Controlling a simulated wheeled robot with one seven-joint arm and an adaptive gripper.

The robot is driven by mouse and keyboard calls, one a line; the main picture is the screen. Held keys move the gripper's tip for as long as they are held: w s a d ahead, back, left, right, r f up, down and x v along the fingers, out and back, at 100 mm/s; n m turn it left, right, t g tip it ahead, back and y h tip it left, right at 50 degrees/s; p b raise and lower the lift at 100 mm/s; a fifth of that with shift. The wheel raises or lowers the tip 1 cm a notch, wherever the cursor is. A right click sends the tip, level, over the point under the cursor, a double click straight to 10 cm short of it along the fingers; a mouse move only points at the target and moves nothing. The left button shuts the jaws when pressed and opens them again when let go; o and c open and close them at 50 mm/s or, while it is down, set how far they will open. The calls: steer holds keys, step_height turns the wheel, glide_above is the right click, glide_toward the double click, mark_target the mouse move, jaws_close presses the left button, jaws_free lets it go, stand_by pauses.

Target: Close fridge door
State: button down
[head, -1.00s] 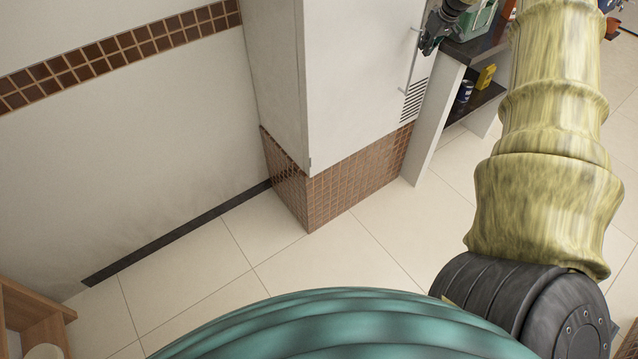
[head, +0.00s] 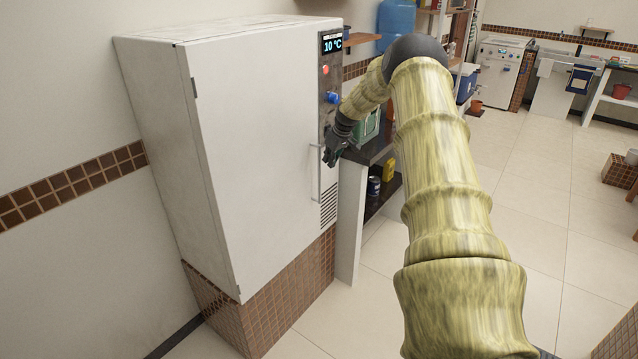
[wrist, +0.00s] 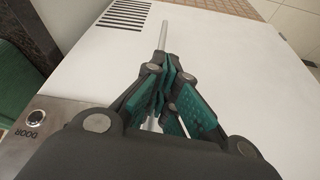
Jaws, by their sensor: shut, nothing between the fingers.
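The white fridge (head: 225,110) stands against the wall in the head view. Its door (head: 255,150) looks flush with the body, with no visible gap along the edges I can see. A vertical bar handle (head: 319,175) is at the door's right side. My gripper (head: 332,158) is at the upper part of the handle. In the wrist view my gripper (wrist: 168,85) has its green-padded fingers together in front of the white door (wrist: 235,75). The handle (wrist: 164,36) runs out beyond the fingertips and partly behind them. I cannot tell whether they touch.
A control panel with a 10 °C display (head: 332,42) is beside the door. A dark-topped counter (head: 372,150) with a green item (head: 368,128) and a shelf stands right of the fridge. Open tiled floor (head: 540,210) lies at the right.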

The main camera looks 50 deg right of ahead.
steer(key=s+b+v, duration=0.2)
steer(key=b+v, duration=0.1)
steer(key=v, duration=0.8)
steer(key=shift+a+f, duration=0.35)
steer(key=shift+a, duration=0.05)
